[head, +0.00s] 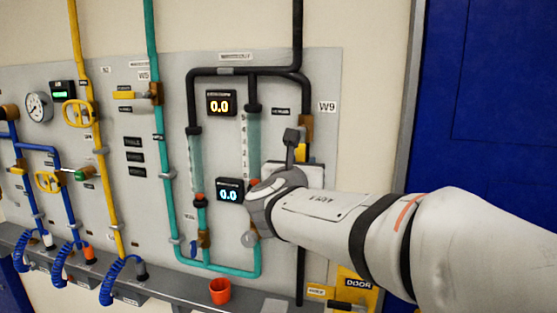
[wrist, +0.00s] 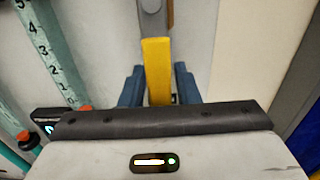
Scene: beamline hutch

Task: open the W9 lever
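The W9 lever is a yellow handle. In the wrist view the lever (wrist: 157,70) points straight down from a grey and brass valve at the top edge. In the head view, part of the yellow lever (head: 301,153) shows below a brass valve body (head: 306,127), beside the W9 label (head: 327,106). My gripper (wrist: 160,88) has its two blue fingers on either side of the handle, with a narrow gap visible on the right. It looks open around the lever. The lever's lower end is hidden behind the gripper body. In the head view my wrist hides the fingers.
A ledge with an orange cup (head: 220,291) runs below. A blue door (head: 490,110) stands to the right. The panel's right strip is clear.

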